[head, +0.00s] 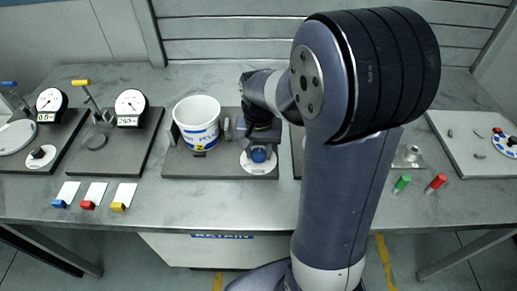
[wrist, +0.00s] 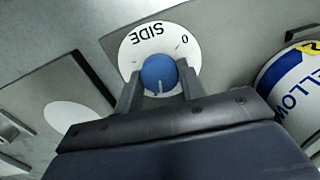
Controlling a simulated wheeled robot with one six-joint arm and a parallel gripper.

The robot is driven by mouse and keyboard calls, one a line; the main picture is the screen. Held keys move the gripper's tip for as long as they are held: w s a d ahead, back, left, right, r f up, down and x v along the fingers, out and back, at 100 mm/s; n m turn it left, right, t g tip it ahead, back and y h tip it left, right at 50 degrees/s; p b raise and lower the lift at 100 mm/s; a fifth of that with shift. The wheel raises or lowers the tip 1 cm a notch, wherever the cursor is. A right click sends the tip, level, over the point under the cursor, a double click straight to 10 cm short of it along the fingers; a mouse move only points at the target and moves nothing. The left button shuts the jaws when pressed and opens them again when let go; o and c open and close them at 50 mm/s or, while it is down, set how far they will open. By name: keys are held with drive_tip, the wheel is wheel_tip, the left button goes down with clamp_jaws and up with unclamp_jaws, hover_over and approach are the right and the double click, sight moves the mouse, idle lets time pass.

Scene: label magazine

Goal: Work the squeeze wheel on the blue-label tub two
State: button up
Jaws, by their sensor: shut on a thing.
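A white tub (head: 197,110) with a blue label and a yellow mark reading 2 stands upright on a dark plate (head: 200,168) in the head view. Its curved side, with part of a word ending in "LLOW", shows at the right edge of the wrist view (wrist: 296,88). To the right of the tub is a blue squeeze wheel (head: 258,155) on a white dial. In the wrist view the wheel (wrist: 158,72) has a pale pointer line, and its dial (wrist: 158,36) reads "SIDE" and "0". My gripper (wrist: 160,84) is shut on the wheel, one finger at each side.
Two gauge stations (head: 131,108) (head: 50,105) stand to the left. Blue, red and yellow blocks with white cards (head: 92,195) lie in front of them. Green and red cylinders (head: 402,183) (head: 436,183) and a pale board (head: 470,150) are at right. My arm hides the middle right.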

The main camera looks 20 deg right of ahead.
sight(259, 152)
drive_tip(key=shift+m, duration=1.5)
drive_tip(key=o, duration=1)
drive_tip(key=shift+r, duration=0.15)
wheel_tip(259, 152, up, 11)
drive_tip(key=shift+f, duration=0.2)
